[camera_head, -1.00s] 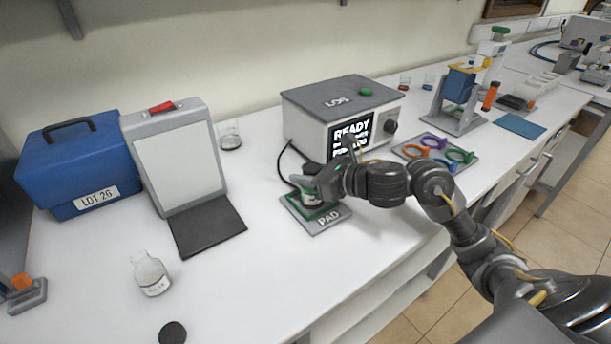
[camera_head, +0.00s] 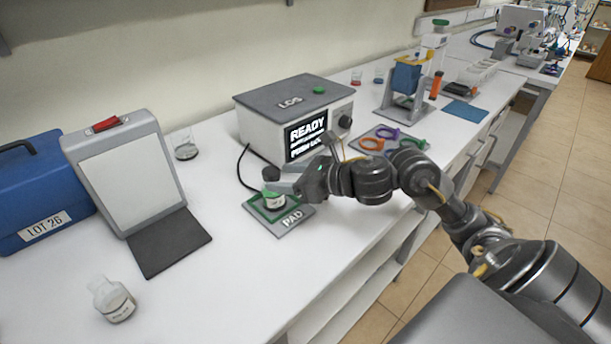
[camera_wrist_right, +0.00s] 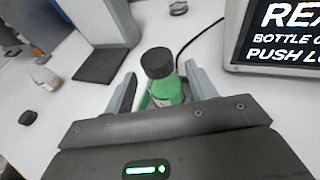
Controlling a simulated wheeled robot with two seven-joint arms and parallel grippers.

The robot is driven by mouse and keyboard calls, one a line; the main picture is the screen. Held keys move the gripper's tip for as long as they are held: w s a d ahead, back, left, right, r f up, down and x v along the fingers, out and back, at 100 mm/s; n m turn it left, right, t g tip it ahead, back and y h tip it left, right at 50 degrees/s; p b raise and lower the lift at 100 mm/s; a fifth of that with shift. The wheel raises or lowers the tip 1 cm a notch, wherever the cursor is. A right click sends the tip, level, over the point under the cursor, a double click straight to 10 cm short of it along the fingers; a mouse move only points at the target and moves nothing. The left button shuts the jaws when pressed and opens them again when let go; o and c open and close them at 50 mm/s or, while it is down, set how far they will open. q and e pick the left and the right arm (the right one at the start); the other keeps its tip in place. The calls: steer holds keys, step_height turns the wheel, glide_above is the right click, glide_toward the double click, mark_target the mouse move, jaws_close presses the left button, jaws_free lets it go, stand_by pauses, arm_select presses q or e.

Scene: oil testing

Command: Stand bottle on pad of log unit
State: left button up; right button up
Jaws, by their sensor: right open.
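In the right wrist view, the fingers (camera_wrist_right: 158,90) stand on either side of the bottle, with a gap visible at least on the right. My left gripper is out of view.
The log unit's screen (camera_head: 307,134) reads READY. A tilted white panel with a black mat (camera_head: 170,243) stands left of the pad, beside a blue case (camera_head: 38,190). Coloured rings (camera_head: 371,144) lie right of the unit.

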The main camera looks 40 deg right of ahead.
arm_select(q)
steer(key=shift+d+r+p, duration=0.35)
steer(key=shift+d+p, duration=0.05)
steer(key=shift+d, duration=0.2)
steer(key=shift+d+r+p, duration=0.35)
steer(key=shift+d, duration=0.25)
arm_select(e)
steer(key=v, duration=0.6)
steer(key=shift+s, duration=0.2)
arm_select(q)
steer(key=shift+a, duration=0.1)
arm_select(e)
steer(key=shift+d, duration=0.1)
